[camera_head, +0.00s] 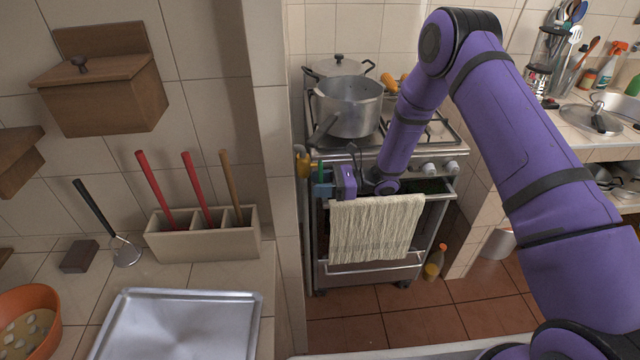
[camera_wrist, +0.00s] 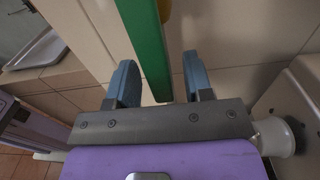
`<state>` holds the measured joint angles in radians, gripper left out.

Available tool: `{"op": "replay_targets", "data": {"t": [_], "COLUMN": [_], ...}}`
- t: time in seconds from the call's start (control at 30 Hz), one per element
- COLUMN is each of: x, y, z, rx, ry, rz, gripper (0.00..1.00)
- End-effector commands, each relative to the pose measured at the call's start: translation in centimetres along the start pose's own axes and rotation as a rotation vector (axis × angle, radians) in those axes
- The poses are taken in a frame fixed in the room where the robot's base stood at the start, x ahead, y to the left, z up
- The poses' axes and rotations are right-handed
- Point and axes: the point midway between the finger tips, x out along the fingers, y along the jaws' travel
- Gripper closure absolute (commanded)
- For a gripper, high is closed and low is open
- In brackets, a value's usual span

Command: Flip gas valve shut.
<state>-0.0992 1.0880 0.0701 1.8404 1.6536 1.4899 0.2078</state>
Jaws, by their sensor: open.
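The gas valve shows as a green lever (camera_head: 321,167) next to a yellow fitting (camera_head: 303,163) at the left side of the stove, by the wall corner. In the wrist view the green lever (camera_wrist: 144,45) runs down from the top edge into the space between my blue fingertips. A bit of the yellow fitting (camera_wrist: 164,9) shows behind it. My gripper (camera_head: 322,182), also in the wrist view (camera_wrist: 158,78), is open with one finger on each side of the lever. Touch cannot be told.
The stove (camera_head: 425,130) carries a large pot (camera_head: 347,110) with a long handle near my wrist. A towel (camera_head: 375,230) hangs on the oven rail below my gripper. The tiled wall edge (camera_head: 272,190) is close on the left. A tool holder (camera_head: 200,243) stands on the left counter.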

Motion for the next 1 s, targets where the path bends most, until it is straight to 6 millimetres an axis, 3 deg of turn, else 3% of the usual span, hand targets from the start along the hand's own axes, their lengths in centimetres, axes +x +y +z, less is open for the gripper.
{"op": "replay_targets", "data": {"t": [0.2,0.27,0.4,0.43,0.77,1.0], "x": [0.02,0.01,0.00,0.00,-0.05,-0.11], "y": [0.00,-0.01,-0.01,-0.01,0.13,0.86], "z": [-0.01,0.00,0.00,0.00,0.01,0.12], "rx": [0.000,0.000,0.000,0.000,0.025,0.139], "ry": [0.000,0.000,0.000,0.000,0.000,-0.001], "rz": [0.000,0.000,0.000,0.000,-0.001,-0.002], "gripper": [0.53,0.65,0.97,1.00,1.00,1.00]}}
